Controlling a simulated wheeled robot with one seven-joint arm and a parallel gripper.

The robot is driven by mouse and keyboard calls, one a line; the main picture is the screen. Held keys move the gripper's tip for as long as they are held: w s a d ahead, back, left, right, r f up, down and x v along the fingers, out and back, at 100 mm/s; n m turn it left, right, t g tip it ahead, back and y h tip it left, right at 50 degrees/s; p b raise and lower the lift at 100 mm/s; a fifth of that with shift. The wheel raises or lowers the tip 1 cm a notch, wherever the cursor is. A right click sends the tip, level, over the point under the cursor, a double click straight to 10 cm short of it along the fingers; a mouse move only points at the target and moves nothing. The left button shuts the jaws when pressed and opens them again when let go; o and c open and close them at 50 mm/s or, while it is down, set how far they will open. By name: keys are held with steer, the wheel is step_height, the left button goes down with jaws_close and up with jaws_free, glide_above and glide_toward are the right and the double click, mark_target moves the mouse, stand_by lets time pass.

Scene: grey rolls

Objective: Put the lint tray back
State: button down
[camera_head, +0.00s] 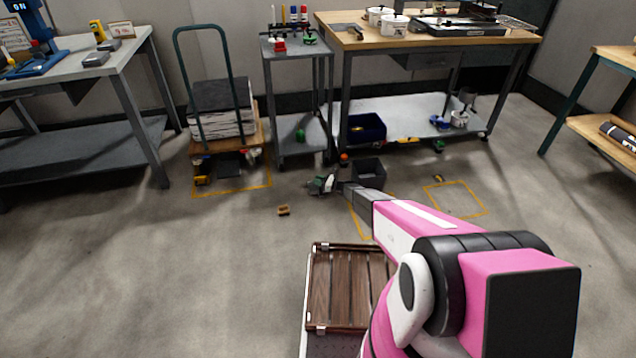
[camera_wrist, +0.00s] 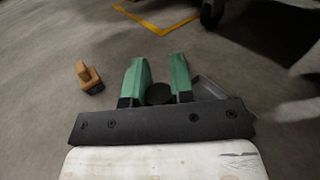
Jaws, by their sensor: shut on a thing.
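My gripper (camera_head: 324,184) is low over the floor in front of the small grey cart. Its green fingers (camera_wrist: 158,82) are close together in the wrist view, with a dark round thing (camera_wrist: 159,94) between them. I cannot tell whether this is the lint tray or part of it. A dark grey open box (camera_head: 368,171) stands just right of my gripper, beyond my forearm, which hides its near side. A grey walled shape (camera_wrist: 210,89) shows behind the right finger in the wrist view; it may be the same box.
An orange-brown block (camera_head: 284,210) lies on the floor left of my gripper, also in the wrist view (camera_wrist: 88,77). A yellow floor outline (camera_head: 455,199) at right looks mostly empty. The grey cart (camera_head: 284,150), flatbed trolley (camera_head: 228,147) and workbench (camera_head: 430,45) stand behind.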

steer(key=shift+f, duration=0.45)
steer(key=c, duration=1)
jaws_free()
